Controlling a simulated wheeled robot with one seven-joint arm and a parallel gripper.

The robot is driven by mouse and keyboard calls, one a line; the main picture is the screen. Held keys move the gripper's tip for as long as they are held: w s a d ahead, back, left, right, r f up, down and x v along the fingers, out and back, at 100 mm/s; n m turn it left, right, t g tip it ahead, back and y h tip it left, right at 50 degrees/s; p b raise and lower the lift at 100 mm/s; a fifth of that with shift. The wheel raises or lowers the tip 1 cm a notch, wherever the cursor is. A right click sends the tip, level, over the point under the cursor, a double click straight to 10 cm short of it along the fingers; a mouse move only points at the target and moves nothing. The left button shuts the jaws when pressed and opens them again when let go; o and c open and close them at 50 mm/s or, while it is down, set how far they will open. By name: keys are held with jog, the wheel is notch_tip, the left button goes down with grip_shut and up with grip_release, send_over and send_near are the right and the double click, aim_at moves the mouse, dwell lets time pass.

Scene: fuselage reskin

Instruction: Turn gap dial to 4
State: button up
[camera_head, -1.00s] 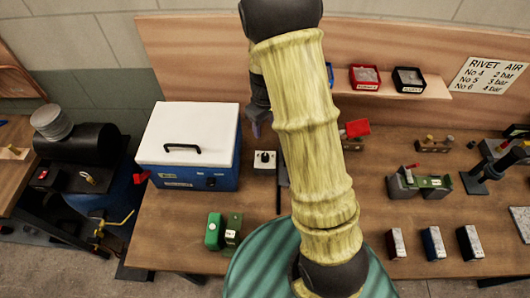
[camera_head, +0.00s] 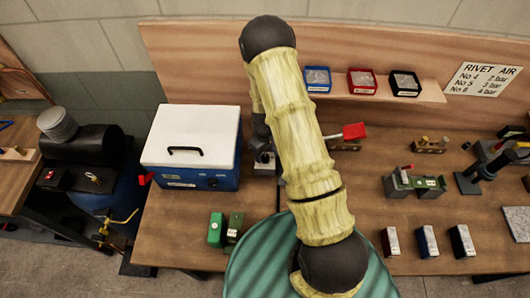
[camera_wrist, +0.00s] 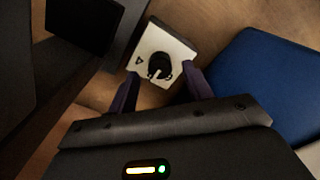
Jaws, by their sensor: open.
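The dial (camera_wrist: 160,65) is a black round knob with a pale pointer line on a white square plate, seen in the wrist view. A small dark triangle marks the plate left of the knob. In the head view the dial (camera_head: 264,168) is partly covered by my gripper, beside the blue box. My gripper (camera_wrist: 160,80) is open, with one dark finger on each side of the plate's near part. The knob lies beyond and between the fingertips, and I see no contact. The dial's numbers cannot be read.
A blue box with a white lid (camera_head: 190,140) stands close left of the dial; its blue side (camera_wrist: 265,85) fills the right of the wrist view. Green blocks (camera_head: 217,230) stand at the front. Red and black bins (camera_head: 362,82) sit on the shelf behind.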

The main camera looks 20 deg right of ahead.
jog(key=shift+f, duration=0.85)
jog(key=shift+c, duration=0.2)
jog(key=c, duration=0.9)
jog(key=shift+c, duration=0.2)
